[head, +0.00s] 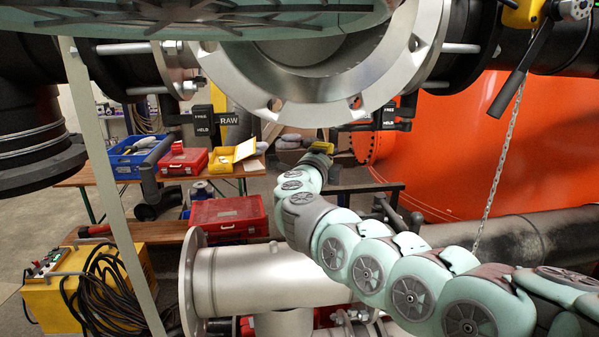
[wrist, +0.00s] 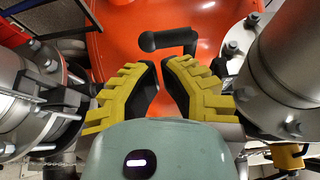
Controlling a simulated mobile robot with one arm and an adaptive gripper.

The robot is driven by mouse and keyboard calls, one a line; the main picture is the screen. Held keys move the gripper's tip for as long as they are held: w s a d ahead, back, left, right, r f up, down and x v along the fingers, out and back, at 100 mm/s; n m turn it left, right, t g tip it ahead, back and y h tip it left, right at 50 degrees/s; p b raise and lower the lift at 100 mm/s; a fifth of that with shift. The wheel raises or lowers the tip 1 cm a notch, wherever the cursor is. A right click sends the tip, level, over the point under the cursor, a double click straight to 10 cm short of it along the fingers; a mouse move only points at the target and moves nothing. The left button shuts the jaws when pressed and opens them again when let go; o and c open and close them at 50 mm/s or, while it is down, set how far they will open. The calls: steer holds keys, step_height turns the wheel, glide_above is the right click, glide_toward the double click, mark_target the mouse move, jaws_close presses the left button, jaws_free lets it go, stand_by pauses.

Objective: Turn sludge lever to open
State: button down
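A black crank-shaped lever handle (wrist: 168,40) lies just beyond my fingertips in the wrist view, against the orange tank. In the head view a black handle (head: 356,127) reaches left from the clamp with a FREE/HELD plate, close to my gripper (head: 322,145). My gripper (wrist: 162,78) has yellow fingers with black pads, apart with nothing between them. A gap shows between the fingertips and the handle in the wrist view. Another long black lever (head: 522,68) hangs from a yellow fitting at upper right. No sludge label is readable, so I cannot tell which lever it names.
A large flanged pipe (head: 330,80) spans the top. An orange tank (head: 450,140) fills the right. A grey flanged pipe (head: 250,280) lies below my arm. A chain (head: 500,165) hangs at right. A bench behind holds a blue crate (head: 135,160) and red boxes (head: 183,161).

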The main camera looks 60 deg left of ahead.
steer(key=s+d+b, duration=0.2)
steer(key=s, duration=0.5)
steer(key=shift+s+b, duration=0.25)
steer(key=shift+b, duration=0.15)
steer(key=shift+s, duration=0.15)
